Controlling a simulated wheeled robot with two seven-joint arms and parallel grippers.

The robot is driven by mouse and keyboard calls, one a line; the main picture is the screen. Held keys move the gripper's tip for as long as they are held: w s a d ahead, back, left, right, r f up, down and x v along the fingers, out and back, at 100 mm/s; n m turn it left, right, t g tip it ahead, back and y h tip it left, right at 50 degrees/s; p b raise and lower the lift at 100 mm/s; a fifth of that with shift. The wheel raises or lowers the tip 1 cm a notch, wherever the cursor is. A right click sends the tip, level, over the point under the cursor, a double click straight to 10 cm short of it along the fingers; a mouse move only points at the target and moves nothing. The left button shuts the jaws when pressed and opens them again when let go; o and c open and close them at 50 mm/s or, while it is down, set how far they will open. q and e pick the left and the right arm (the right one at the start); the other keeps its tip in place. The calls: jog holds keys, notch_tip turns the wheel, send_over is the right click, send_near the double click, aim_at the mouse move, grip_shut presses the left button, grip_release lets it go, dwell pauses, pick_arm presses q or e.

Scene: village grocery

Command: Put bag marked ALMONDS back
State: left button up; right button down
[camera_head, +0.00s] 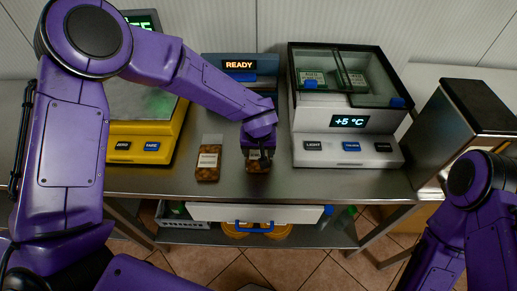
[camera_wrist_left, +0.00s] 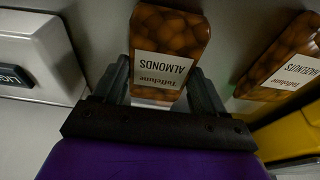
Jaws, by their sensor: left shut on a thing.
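The bag marked ALMONDS (camera_wrist_left: 168,35) is a clear bag of brown nuts with a white label, upside down in the left wrist view. My left gripper (camera_head: 258,152) is shut on it, one finger on each side. In the head view the almonds bag (camera_head: 257,166) shows just below the fingers, over the front of the steel counter (camera_head: 320,184). I cannot tell whether it touches the counter. My right arm is at the lower right of the head view; its gripper is out of the picture.
A yellow scale (camera_head: 140,148) is further left. A glass-lidded cooler reading +5 °C (camera_head: 345,135) is close right. A device reading READY (camera_head: 238,66) stands behind. A steel box (camera_head: 455,120) is far right.

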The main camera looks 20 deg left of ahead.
pick_arm(q)
jog(key=o, duration=1.7)
jog(key=shift+f, duration=0.15)
jog(key=shift+o, duration=0.2)
jog(key=a+v, duration=0.1)
jog(key=v, duration=1.1)
jog(key=shift+d, duration=0.45)
jog(key=shift+s, duration=0.1)
